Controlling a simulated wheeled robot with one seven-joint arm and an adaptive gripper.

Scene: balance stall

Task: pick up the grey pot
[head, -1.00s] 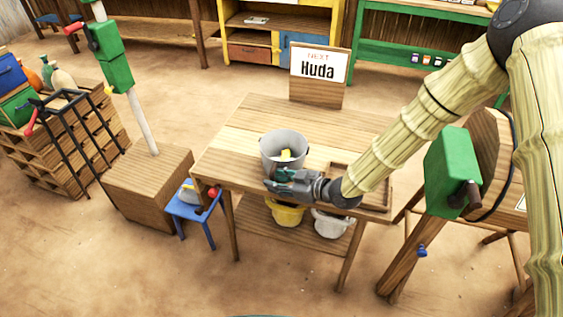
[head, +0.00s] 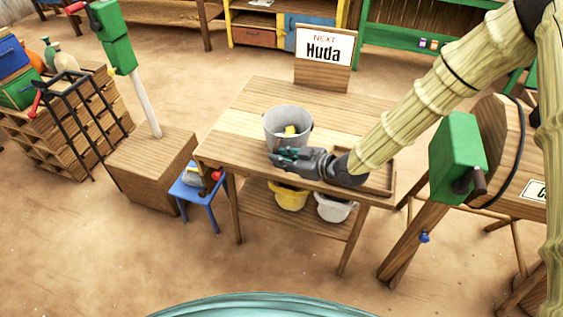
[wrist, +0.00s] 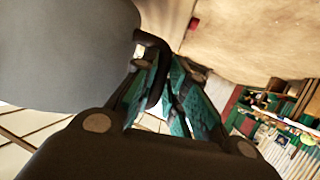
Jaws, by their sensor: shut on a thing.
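The grey pot (head: 288,130) is upright over the wooden table (head: 245,115), with something yellow showing inside it. I cannot tell whether its base touches the tabletop. My gripper (head: 283,155) is at the pot's near side, reaching in from the right. In the wrist view the pot's smooth grey wall (wrist: 60,50) fills the upper left. A dark curved handle (wrist: 152,42) runs from the pot down between the teal fingers of my gripper (wrist: 165,80), which are shut on it. The fingers hide part of the handle.
A sign reading "Huda" (head: 323,48) stands at the table's back. A yellow pot (head: 289,197) and a white pot (head: 334,208) sit on the lower shelf. A shallow wooden tray (head: 383,183) lies at the table's right. A blue stool (head: 197,192) stands left.

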